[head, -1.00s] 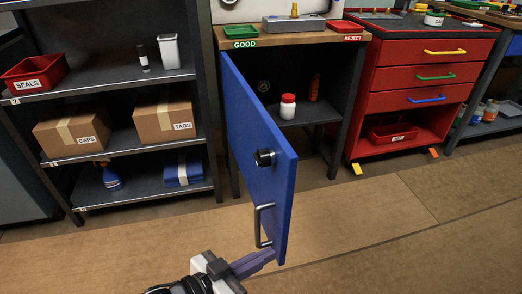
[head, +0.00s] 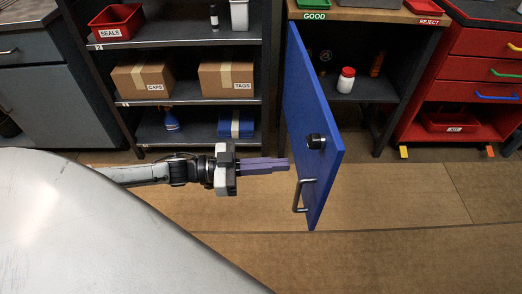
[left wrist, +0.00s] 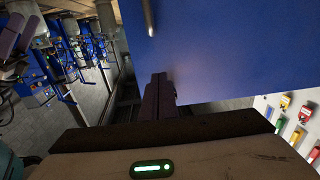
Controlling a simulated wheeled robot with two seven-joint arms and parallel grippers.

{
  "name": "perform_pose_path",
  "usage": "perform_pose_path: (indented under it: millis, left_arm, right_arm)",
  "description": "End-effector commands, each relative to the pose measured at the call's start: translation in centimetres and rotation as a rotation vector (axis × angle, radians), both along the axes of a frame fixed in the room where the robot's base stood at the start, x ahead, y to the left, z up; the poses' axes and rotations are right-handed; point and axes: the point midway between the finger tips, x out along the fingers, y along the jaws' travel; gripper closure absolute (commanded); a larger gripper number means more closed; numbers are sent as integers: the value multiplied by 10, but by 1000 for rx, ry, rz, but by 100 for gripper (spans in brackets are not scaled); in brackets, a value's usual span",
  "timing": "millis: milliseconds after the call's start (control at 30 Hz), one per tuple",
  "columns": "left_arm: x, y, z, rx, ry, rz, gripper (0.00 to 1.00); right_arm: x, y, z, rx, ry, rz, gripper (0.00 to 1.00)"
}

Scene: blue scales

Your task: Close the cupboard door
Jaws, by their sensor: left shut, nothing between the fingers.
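The blue cupboard door (head: 304,120) stands wide open, swung out toward me from its hinge at the cupboard's left side. It has a black round knob or lock (head: 316,142) and a metal bar handle (head: 303,195). The cupboard's dark inside (head: 352,102) shows to the right of the door. My left gripper (head: 288,164) is shut and empty, with its purple fingers pointing right at the door's outer face, near the handle's height. In the left wrist view the fingers (left wrist: 158,100) overlap the blue door panel (left wrist: 230,50); I cannot tell whether they touch it. My right gripper is not in view.
A white bottle with a red cap (head: 346,80) stands on the cupboard's inner shelf. Left of the door is a shelf unit (head: 190,103) with boxes and a red bin. A red drawer cabinet (head: 480,70) stands at the right. The floor before the door is clear.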

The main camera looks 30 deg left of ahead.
Motion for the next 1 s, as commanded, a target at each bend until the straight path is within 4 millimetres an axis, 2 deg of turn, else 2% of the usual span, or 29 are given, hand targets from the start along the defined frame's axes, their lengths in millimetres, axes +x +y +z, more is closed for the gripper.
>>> perform_pose_path:
  millis: [33,200,400,1000]
  left_arm:
    - [9,-10,1,-2,-5,-1,100]
    - [28,-36,0,-1,-2,0,100]
    - [42,-53,-1,1,1,0,100]
    - [48,-60,0,-1,2,15,100]
  right_arm:
    - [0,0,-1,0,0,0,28]
    - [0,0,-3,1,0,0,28]
    - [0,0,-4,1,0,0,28]
    - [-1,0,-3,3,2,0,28]
